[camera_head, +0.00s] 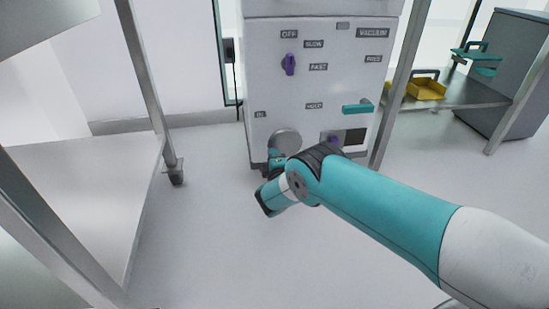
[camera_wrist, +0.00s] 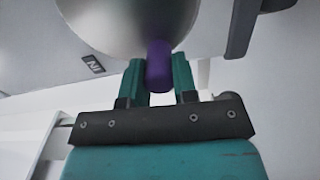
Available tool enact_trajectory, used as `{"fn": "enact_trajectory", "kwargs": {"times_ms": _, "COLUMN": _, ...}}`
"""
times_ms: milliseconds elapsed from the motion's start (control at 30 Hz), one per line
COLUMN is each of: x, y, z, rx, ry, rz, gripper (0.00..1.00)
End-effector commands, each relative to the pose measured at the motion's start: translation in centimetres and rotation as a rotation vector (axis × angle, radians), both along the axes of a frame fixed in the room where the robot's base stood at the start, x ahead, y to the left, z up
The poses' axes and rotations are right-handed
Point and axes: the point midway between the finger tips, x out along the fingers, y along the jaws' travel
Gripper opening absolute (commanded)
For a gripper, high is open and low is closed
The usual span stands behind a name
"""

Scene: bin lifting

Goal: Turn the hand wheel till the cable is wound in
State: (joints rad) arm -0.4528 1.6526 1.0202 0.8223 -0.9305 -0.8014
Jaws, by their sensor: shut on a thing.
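The hand wheel (camera_head: 284,141) is a round grey disc low on the front of a white machine (camera_head: 330,85). In the wrist view the wheel (camera_wrist: 130,18) fills the upper middle, with a purple handle (camera_wrist: 158,66) at its lower edge. My gripper (camera_wrist: 160,76) has its two teal fingers on either side of this handle and is shut on it. In the head view my gripper (camera_head: 277,158) is at the wheel's lower edge, and the handle is hidden. A black cable (camera_head: 234,72) hangs from a wall socket (camera_head: 229,48) at the machine's left side.
The panel has a purple knob (camera_head: 289,64), a teal lever (camera_head: 357,107) and a dark window (camera_head: 355,137). An "IN" label (camera_wrist: 93,64) is beside the wheel. The floor (camera_head: 220,240) between is clear.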

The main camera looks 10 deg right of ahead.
Motion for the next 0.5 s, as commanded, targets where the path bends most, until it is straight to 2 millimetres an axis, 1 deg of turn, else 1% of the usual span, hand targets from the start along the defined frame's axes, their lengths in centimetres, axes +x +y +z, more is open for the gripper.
{"fn": "enact_trajectory", "kwargs": {"times_ms": 233, "x": -0.04, "y": 0.23, "z": 0.67, "rx": 0.122, "ry": 0.001, "rz": 0.002, "gripper": 0.03}}
{"fn": "enact_trajectory", "kwargs": {"times_ms": 500, "x": -0.04, "y": 0.26, "z": 0.86, "rx": 0.175, "ry": 0.001, "rz": 0.002, "gripper": 0.03}}
